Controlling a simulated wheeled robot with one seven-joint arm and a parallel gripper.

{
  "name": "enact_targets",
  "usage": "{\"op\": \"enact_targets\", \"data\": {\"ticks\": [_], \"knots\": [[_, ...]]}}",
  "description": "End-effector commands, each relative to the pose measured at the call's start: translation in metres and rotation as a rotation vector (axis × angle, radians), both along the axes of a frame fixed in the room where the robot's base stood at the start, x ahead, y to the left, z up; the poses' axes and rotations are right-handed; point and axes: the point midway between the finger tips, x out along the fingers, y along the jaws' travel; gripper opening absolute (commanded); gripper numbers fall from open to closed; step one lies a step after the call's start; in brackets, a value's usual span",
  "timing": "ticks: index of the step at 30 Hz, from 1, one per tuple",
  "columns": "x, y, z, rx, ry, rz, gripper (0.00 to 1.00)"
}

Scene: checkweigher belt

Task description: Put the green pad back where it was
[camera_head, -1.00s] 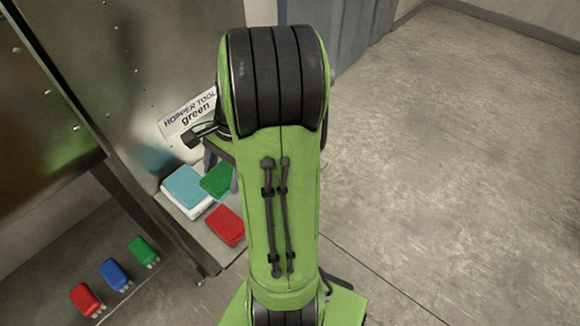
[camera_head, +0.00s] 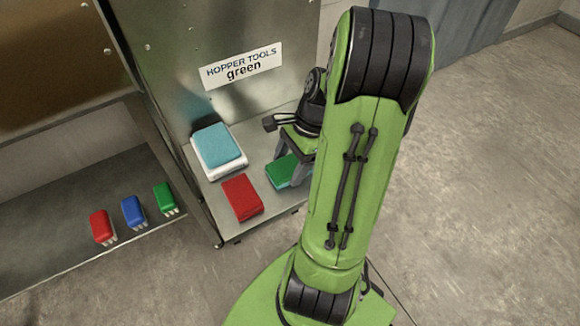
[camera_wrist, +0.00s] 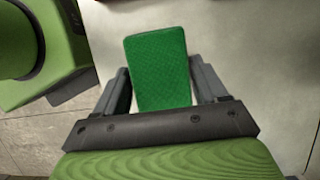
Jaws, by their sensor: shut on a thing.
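The green pad (camera_head: 283,172) is at the right of the red pad on the steel shelf, partly hidden by my gripper. My gripper (camera_head: 290,166) is shut on it from above. In the wrist view the green pad (camera_wrist: 157,68) lies between the two fingers of my gripper (camera_wrist: 160,88), its far end reaching past the fingertips. The pad is at or just above the shelf surface; I cannot tell whether it touches.
The steel shelf (camera_head: 228,222) also holds a red pad (camera_head: 241,197) and a teal pad on a white base (camera_head: 217,147). A sign (camera_head: 243,69) reads "HOPPER TOOLS green". Red (camera_head: 102,226), blue (camera_head: 132,210) and green (camera_head: 164,197) brushes lie on the lower-left surface.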

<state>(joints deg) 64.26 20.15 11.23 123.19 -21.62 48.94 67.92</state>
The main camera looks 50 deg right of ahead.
Motion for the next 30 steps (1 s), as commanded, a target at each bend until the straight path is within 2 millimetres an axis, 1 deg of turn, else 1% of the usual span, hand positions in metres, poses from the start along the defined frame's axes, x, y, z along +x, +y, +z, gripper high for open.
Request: {"op": "enact_targets", "data": {"ticks": [4, 7, 8, 12, 19, 22, 23, 26, 30], "knots": [[0.0, 0.0, 0.002, -0.001, -0.001, -0.001, 0.47], [0.0, 0.0, -0.001, -0.001, -0.001, 0.0, 0.47], [0.0, 0.0, 0.0, -0.001, -0.001, -0.001, 0.76], [0.0, 0.0, 0.0, -0.001, -0.001, -0.001, 0.97], [0.0, 0.0, 0.0, -0.001, -0.001, -0.001, 0.97], [0.0, -0.002, 0.007, -0.002, -0.001, -0.002, 0.97], [0.0, -0.003, 0.011, -0.003, -0.002, -0.002, 0.97], [-0.003, -0.012, 0.034, -0.005, -0.003, -0.004, 0.97], [-0.007, -0.026, 0.073, -0.005, -0.002, -0.005, 0.97]]}}
